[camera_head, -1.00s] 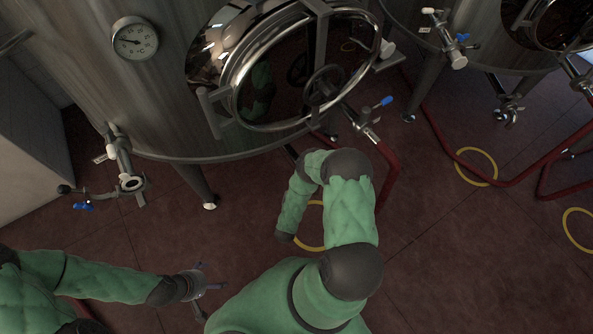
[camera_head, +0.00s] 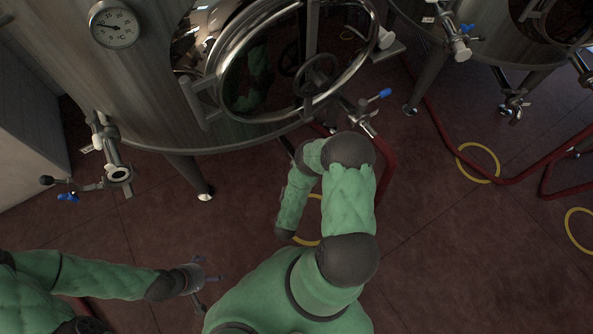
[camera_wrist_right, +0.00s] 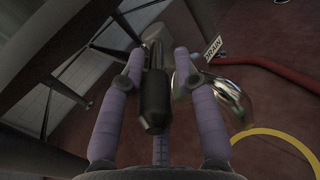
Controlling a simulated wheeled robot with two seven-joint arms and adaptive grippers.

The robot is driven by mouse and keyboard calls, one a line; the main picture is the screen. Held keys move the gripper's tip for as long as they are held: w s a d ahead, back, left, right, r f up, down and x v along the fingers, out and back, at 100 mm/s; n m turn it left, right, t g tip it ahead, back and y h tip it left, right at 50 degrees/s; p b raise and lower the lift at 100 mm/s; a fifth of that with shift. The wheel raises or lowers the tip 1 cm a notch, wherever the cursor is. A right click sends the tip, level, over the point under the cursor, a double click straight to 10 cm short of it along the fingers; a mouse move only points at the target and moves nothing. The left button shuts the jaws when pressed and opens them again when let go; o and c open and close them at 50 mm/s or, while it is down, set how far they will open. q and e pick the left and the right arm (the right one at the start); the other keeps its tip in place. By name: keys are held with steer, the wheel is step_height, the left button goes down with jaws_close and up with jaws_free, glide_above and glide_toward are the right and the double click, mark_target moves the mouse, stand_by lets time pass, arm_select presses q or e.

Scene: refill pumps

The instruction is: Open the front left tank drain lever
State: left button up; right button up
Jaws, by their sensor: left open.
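The large steel front left tank (camera_head: 150,90) fills the upper left of the head view. In the right wrist view a "DRAIN" tag (camera_wrist_right: 214,47) hangs beside a shiny curved metal pipe (camera_wrist_right: 228,95). A dark lever handle (camera_wrist_right: 155,98) stands between the purple fingers of my right gripper (camera_wrist_right: 159,58). The fingers are apart, with gaps visible on both sides of the handle. In the head view my right arm bends down at the centre and hides the right gripper and the drain lever. My left gripper (camera_head: 207,284) is open and empty over the floor, low at left.
A blue-handled valve (camera_head: 380,95) projects right of the round tank door. Another valve with a blue handle (camera_head: 68,197) and black knob projects at left. A tank leg (camera_head: 190,178) stands nearby. Red hoses (camera_head: 440,140) and yellow rings (camera_head: 478,162) lie on the dark red floor.

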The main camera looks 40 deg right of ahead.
steer(key=shift+o, duration=0.2)
steer(key=v, duration=0.7)
stand_by(0.5)
steer(key=shift+s+a, duration=0.15)
